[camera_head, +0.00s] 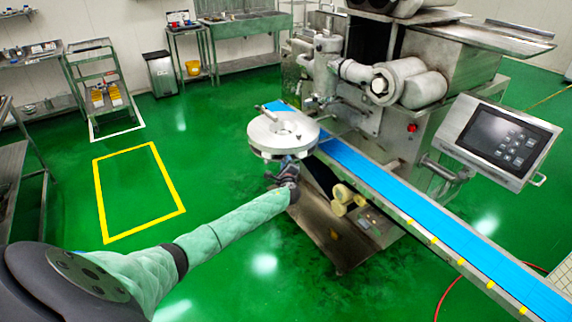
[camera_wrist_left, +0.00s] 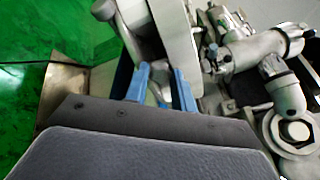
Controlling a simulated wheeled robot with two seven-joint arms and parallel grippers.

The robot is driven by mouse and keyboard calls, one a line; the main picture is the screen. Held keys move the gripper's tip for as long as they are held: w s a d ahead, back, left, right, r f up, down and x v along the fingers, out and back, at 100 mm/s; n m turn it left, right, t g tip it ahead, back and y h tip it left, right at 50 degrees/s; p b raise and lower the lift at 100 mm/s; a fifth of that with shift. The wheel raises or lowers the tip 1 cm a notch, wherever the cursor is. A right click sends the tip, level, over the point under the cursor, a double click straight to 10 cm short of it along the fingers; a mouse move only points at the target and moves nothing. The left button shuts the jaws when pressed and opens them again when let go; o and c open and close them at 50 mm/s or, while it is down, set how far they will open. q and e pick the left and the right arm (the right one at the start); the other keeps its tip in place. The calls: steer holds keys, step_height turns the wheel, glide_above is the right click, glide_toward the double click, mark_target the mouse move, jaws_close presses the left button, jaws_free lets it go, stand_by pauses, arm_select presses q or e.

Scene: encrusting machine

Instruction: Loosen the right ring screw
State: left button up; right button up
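My left gripper (camera_head: 284,172) is just below the front edge of a round metal disc assembly (camera_head: 265,147) on the encrusting machine. In the left wrist view its two blue fingers (camera_wrist_left: 161,72) stand apart with a gap between them. Their tips are close to a pale metal part (camera_wrist_left: 180,35), and I cannot tell whether they touch it. The right ring screw cannot be clearly made out in either view; the gripper and the disc may hide it. My right gripper is not in view.
The blue conveyor belt (camera_head: 400,195) runs from beside the disc to the lower right. A control panel (camera_head: 505,140) stands out at the right. Metal pipe fittings (camera_wrist_left: 255,50) are close to the right of the left gripper. The green floor at the left is open.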

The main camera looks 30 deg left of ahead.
arm_select(q)
steer(key=o, duration=0.4)
steer(key=shift+c, duration=0.2)
steer(key=shift+s, duration=0.1)
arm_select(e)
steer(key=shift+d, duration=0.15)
arm_select(q)
steer(key=b+v, duration=0.2)
steer(key=v, duration=0.5)
steer(key=shift+s+d+b, duration=0.2)
steer(key=shift+s+b, duration=0.05)
steer(key=shift+b, duration=0.15)
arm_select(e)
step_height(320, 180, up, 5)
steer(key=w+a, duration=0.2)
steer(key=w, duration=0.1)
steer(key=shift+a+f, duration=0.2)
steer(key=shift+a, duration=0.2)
